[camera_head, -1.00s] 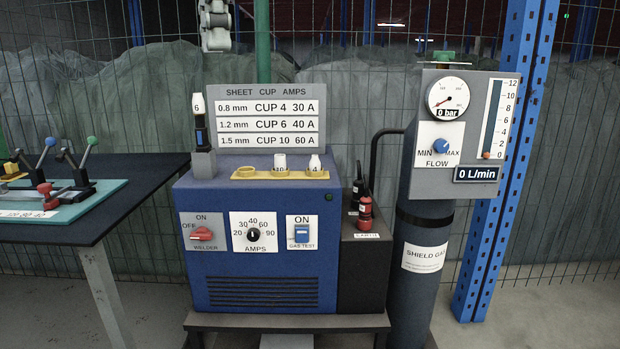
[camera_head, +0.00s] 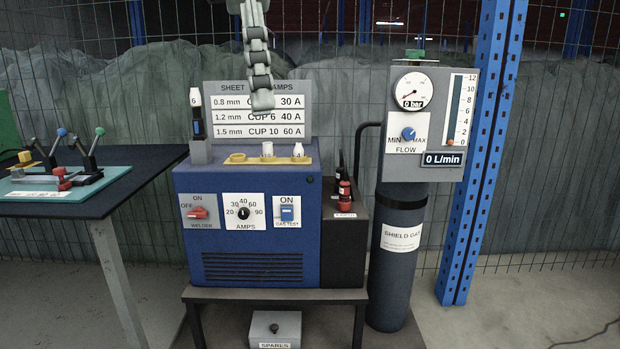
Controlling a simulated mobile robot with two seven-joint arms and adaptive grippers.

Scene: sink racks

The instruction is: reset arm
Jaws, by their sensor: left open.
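My left gripper (camera_head: 262,98) hangs down from the top edge, in front of the sheet/cup/amps chart (camera_head: 290,113). It is seen nearly edge-on, so the gap between its fingers barely shows; it is open and nothing shows in it. It covers part of the chart's middle column. Its tips are above the yellow cup holder (camera_head: 236,158) on the blue welder (camera_head: 255,228) in the picture, apart from the cups. My right gripper is not in view.
A torch (camera_head: 197,115) with a white cup marked 6 stands at the welder's left. Two white cups (camera_head: 298,150) sit in the holder. The gas cylinder (camera_head: 395,275) with its flow panel (camera_head: 428,125) stands right. A dark table (camera_head: 130,180) is left; a spares box (camera_head: 275,330) is below.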

